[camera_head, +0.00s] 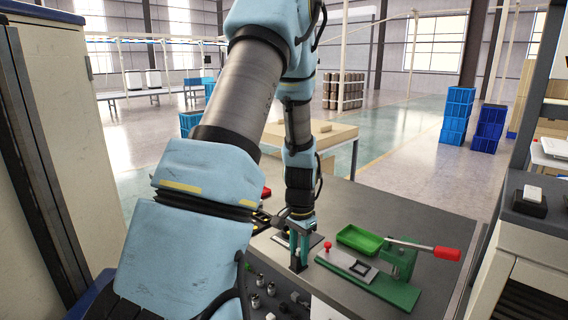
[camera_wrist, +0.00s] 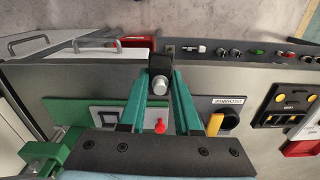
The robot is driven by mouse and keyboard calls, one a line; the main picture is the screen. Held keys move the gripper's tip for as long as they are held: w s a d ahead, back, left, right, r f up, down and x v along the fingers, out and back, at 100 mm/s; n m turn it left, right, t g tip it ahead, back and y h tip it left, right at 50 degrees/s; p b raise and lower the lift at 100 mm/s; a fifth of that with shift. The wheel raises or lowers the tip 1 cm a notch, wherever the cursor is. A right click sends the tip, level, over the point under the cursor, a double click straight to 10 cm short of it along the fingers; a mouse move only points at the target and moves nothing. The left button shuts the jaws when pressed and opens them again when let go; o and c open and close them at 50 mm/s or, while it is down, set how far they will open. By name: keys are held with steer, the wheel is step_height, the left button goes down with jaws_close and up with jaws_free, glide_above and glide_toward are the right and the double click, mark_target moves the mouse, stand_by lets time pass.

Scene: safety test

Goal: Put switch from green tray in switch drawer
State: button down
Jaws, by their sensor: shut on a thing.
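My gripper (camera_head: 299,243) has teal fingers and is above the front part of the grey workbench. In the wrist view my gripper (camera_wrist: 159,85) is shut on a small switch (camera_wrist: 160,86), which has a black body and a round silver tip. The green tray (camera_head: 360,240) sits on the bench to the right of the gripper and looks empty. In the wrist view, handled drawer fronts (camera_wrist: 97,43) show at the upper left, beyond the bench edge. I cannot read any label marking the switch drawer.
A green press with a red handle (camera_head: 446,254) stands right of the gripper. A front panel (camera_wrist: 240,52) carries several knobs and buttons. A plate with a yellow-handled rotary switch (camera_wrist: 215,124) and a black panel with yellow parts (camera_wrist: 284,104) lie on the bench.

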steer(key=a+f+n, duration=0.8)
steer(key=a+n, duration=0.1)
steer(key=a, duration=0.5)
steer(key=shift+s+f, duration=0.15)
steer(key=shift+f, duration=0.05)
step_height(320, 180, down, 5)
steer(key=b, duration=0.5)
steer(key=shift+d+r, duration=0.1)
